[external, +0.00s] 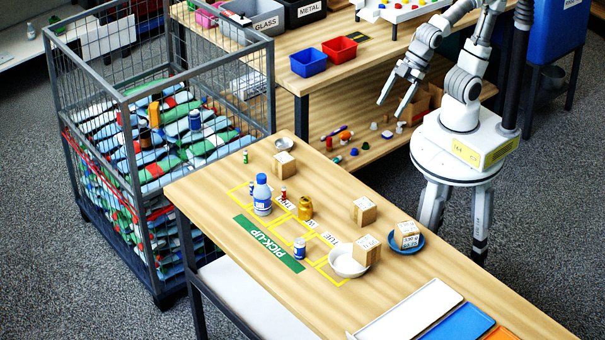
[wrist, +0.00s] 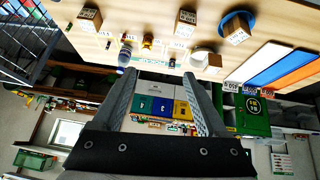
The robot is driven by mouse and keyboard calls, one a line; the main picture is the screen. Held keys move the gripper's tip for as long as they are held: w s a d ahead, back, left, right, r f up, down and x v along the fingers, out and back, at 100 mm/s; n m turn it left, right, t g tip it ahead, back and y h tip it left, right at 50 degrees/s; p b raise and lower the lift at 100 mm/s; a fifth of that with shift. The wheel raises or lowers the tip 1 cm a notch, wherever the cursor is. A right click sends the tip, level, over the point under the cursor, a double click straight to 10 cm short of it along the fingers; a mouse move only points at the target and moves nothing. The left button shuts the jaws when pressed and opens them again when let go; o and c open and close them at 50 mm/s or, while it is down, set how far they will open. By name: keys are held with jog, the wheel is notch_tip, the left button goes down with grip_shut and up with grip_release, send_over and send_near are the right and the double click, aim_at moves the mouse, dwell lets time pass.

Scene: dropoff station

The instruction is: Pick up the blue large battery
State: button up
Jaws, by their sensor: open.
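A blue-and-white cylinder (external: 299,248), which may be the large battery, stands upright in the yellow-marked area of the wooden table (external: 400,262). It is too small to be sure. A smaller blue cylinder (external: 252,188) stands by the blue bottle (external: 262,197), near a small red cylinder (external: 283,192). My gripper (external: 390,108) is open and empty, raised beyond the table's far side and clear of every object. In the wrist view its two fingers (wrist: 161,74) are spread, with the table at the top of the picture.
A gold jar (external: 305,208), a white bowl (external: 347,262), cardboard boxes (external: 364,210) and a blue plate (external: 407,248) share the table. White, blue and orange trays (external: 458,322) lie at its near end. A wire cage (external: 70,175) stands left. A back bench (external: 350,75) holds bins.

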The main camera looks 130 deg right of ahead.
jog(key=w+f+n+t, duration=0.15)
jog(key=w+f, duration=0.25)
jog(key=w, duration=0.8)
jog(key=n+t+y+p, duration=0.1)
jog(key=t+y+p, duration=0.2)
jog(key=t+y, duration=0.15)
send_near(296, 248)
jog(key=x, duration=0.4)
jog(key=p+x, duration=0.1)
jog(key=x, duration=0.1)
jog(key=shift+s+a+f, duration=0.1)
jog(key=shift+a, duration=0.25)
jog(key=shift+d+p+x, duration=0.15)
jog(key=shift+p+x, duration=0.1)
jog(key=shift+x, duration=1.05)
jog(key=shift+d+p+x, duration=0.1)
jog(key=shift+p+x, duration=0.1)
jog(key=shift+x, duration=1.1)
grip_shut()
